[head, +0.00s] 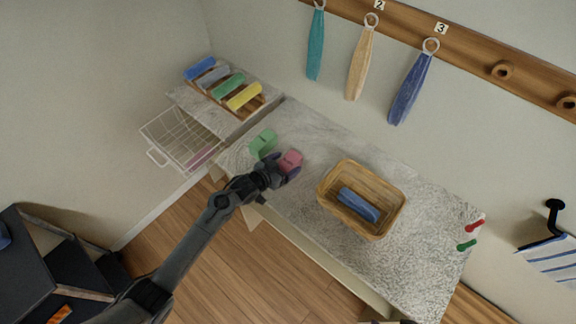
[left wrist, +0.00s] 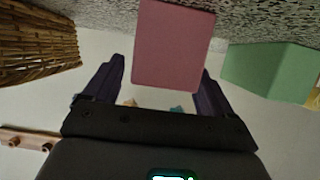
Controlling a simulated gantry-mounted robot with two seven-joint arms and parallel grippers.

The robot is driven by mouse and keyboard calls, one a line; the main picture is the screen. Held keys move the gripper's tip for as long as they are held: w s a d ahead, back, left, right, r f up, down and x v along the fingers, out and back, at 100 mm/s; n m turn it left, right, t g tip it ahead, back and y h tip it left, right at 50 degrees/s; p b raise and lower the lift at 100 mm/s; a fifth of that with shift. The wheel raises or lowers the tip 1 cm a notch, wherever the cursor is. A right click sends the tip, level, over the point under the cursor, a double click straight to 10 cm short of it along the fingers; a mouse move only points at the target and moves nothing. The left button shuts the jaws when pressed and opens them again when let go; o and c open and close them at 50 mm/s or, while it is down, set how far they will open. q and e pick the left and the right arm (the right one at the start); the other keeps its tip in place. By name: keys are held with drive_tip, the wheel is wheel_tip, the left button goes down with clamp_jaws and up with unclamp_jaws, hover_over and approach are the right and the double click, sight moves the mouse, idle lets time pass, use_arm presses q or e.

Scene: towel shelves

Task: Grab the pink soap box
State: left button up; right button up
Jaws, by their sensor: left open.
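The pink soap box (head: 291,161) stands on the grey speckled counter in the head view. In the left wrist view the pink box (left wrist: 173,45) is large and lies between the two dark fingers. My left gripper (head: 283,172) is at the box, open, with a finger on either side of it. In the left wrist view my left gripper (left wrist: 160,82) shows a gap beside the left finger; whether the right finger touches the box I cannot tell. My right gripper is not in view.
A green box (head: 263,143) stands close to the left of the pink one. A wicker basket (head: 326,190) with a blue towel (head: 358,204) is to the right. A wire basket (head: 159,154) sticks out at the left. Counter between pink box and wicker basket is clear.

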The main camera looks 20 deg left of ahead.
use_arm(q)
drive_tip(key=shift+x, duration=1.05)
drive_tip(key=c, duration=1.1)
drive_tip(key=shift+r, duration=0.1)
